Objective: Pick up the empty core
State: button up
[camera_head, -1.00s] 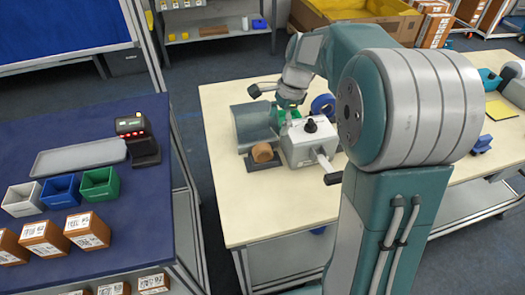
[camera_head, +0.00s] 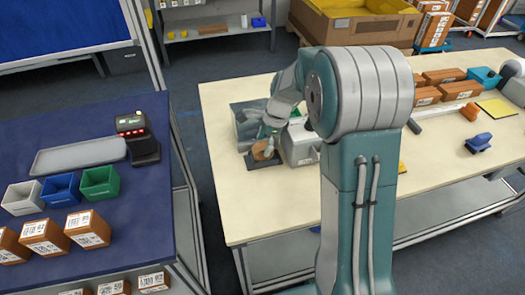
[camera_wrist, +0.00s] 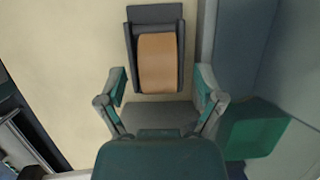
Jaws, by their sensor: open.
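The empty core (camera_head: 262,149) is a short brown cylinder in a dark holder (camera_head: 277,161) on the cream table, beside a grey and white machine. In the wrist view the core (camera_wrist: 158,62) lies in the dark holder (camera_wrist: 157,13), ahead of my gripper and between the lines of its two fingers. My gripper (camera_wrist: 161,88) is open, with one teal-padded finger on each side and nothing between them. In the head view my gripper (camera_head: 266,140) is over the core and partly hides it.
The white machine (camera_head: 301,145) stands right of the core, partly hidden by my arm. A green part (camera_wrist: 252,128) is close to my right finger. A blue table (camera_head: 60,155) with bins stands left. The cream table's front (camera_head: 270,205) is clear.

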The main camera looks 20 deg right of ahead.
jog(key=shift+x, duration=0.85)
jog(key=c, duration=0.9)
jog(key=shift+c, duration=0.2)
